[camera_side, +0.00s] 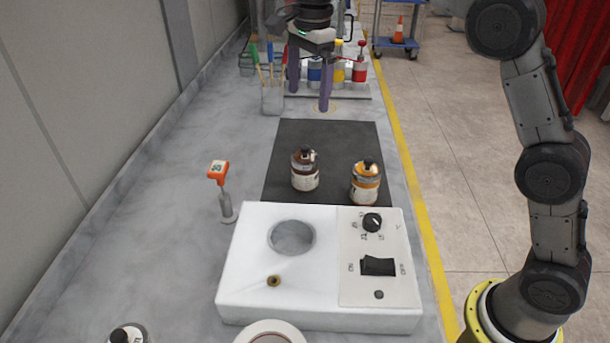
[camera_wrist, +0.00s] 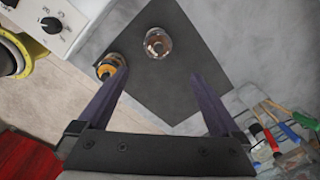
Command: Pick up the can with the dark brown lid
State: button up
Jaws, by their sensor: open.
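The can with the dark brown lid (camera_side: 304,170) stands upright on the left part of the dark mat (camera_side: 325,138) in the side view. It also shows in the wrist view (camera_wrist: 157,43), ahead of and between the fingers. A second can with an orange-yellow lid (camera_side: 365,183) stands to its right; in the wrist view this can (camera_wrist: 110,66) is by the left fingertip. My gripper (camera_side: 309,88) is open and empty, high above the bench beyond the far edge of the mat. Its two purple fingers (camera_wrist: 155,80) are spread wide in the wrist view.
A white machine (camera_side: 260,240) with a round recess, knob and switch stands in front of the cans. An orange-topped tool (camera_side: 220,185) stands to the left. A brush cup (camera_side: 272,98) and several coloured bottles (camera_side: 338,72) stand at the back, near my gripper.

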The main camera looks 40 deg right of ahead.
aim_at(304, 147)
jog(key=shift+g, duration=0.3)
jog(key=f, duration=1.1)
jog(key=shift+w+a, duration=0.35)
jog(key=shift+s+f, duration=0.1)
jog(key=shift+f, duration=2.9)
jog(key=c, duration=1.4)
jog(key=shift+r, duration=0.1)
jog(key=shift+c, duration=0.4)
jog(key=shift+r, duration=0.1)
